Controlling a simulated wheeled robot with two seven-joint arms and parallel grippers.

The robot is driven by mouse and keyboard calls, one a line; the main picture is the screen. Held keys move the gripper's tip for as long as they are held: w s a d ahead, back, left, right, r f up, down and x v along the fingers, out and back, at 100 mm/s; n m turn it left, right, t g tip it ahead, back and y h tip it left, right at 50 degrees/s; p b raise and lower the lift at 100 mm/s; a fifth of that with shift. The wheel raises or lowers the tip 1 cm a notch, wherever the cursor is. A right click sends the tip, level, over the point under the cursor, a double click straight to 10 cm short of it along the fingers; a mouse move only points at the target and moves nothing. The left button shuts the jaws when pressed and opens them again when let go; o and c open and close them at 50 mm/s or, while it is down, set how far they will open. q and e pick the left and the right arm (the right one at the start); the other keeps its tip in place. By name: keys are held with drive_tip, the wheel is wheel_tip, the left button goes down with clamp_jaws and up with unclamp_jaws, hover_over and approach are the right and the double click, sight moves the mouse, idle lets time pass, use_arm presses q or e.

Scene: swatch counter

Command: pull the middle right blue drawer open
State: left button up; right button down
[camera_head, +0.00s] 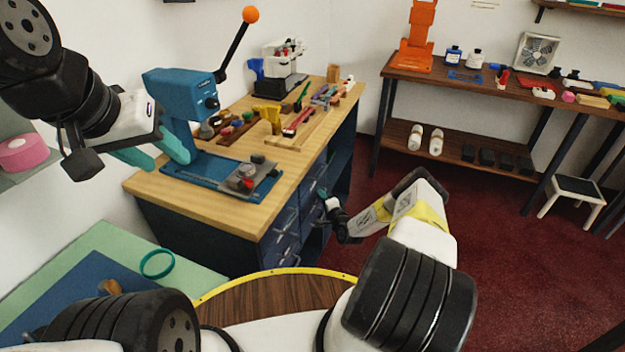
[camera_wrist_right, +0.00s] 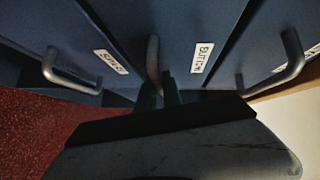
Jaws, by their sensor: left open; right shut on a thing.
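The blue drawers (camera_head: 285,229) are in the front of the wooden-topped counter, in two columns with metal handles. In the right wrist view the middle drawer's dark blue front (camera_wrist_right: 178,28) bears a white label (camera_wrist_right: 202,57) and a grey bar handle (camera_wrist_right: 153,57). My right gripper (camera_head: 322,194) is at the drawers' right column; its teal fingers (camera_wrist_right: 164,90) are shut on that handle and hide its lower end. I cannot tell whether this drawer stands out from its neighbours. My left gripper (camera_head: 155,153) is open and empty beside the blue press, above the counter's left end.
The blue lever press (camera_head: 183,95) and several small tools stand on the counter top (camera_head: 222,190). Neighbouring drawer handles (camera_wrist_right: 68,76) flank the held one.

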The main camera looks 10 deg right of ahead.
drive_tip(key=s+d, duration=0.8)
drive_tip(key=d, duration=0.4)
drive_tip(key=s+d, duration=0.8)
drive_tip(key=d, duration=0.4)
drive_tip(key=shift+s, duration=0.15)
drive_tip(key=c, duration=1.8)
unclamp_jaws()
drive_tip(key=v, duration=0.7)
drive_tip(key=shift+s+d, duration=0.1)
drive_tip(key=shift+s, duration=0.3)
